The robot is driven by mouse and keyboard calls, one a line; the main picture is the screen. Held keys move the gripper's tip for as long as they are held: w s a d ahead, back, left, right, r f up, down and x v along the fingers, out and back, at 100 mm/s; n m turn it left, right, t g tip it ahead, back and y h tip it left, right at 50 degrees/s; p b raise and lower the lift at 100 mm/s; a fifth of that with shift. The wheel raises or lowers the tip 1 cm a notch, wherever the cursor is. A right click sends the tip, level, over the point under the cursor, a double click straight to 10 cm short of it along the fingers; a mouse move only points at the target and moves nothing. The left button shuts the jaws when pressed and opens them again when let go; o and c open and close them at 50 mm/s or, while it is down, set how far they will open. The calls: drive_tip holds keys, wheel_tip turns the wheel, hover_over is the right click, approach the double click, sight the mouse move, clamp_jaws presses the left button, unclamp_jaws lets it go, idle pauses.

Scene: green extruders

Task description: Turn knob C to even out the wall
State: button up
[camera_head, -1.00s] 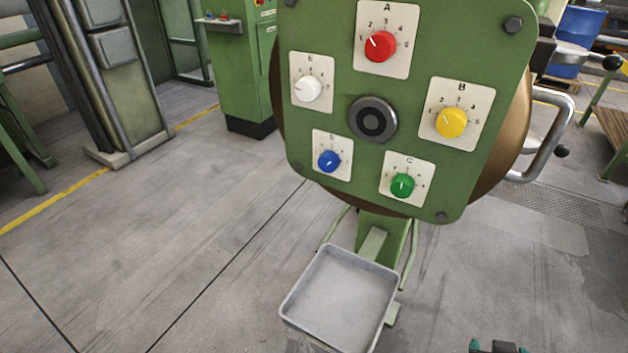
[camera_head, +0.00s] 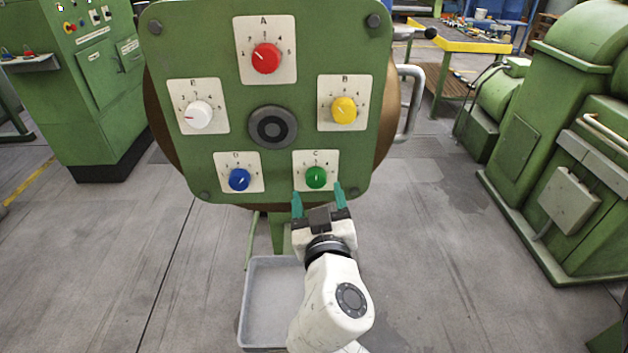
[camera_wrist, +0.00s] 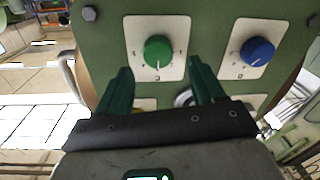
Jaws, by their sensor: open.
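Knob C (camera_head: 316,178) is a green round knob on a white numbered plate, low right on the green panel (camera_head: 215,145). Its pale pointer mark is near the top in the head view. In the wrist view, knob C (camera_wrist: 157,48) appears inverted, with its mark toward the bottom. My gripper (camera_head: 318,191) is open and empty, with its teal fingertips just below and to either side of knob C. In the wrist view, my gripper (camera_wrist: 160,68) has knob C centred just beyond the fingertips. No finger visibly touches the knob; the exact depth gap is unclear.
Blue knob D (camera_head: 239,180) is left of C; yellow knob B (camera_head: 344,110) is above right. Red knob A (camera_head: 265,58), white knob E (camera_head: 199,115) and a dark round hub (camera_head: 273,126) share the panel. A grey tray (camera_head: 258,300) is below. Green machines (camera_head: 560,140) stand right.

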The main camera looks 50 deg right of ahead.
sight(316, 181)
drive_tip(key=shift+p+x, duration=0.35)
drive_tip(key=shift+x, duration=1.5)
drive_tip(key=shift+s, duration=0.1)
drive_tip(key=shift+c, duration=0.3)
drive_tip(key=c, duration=1)
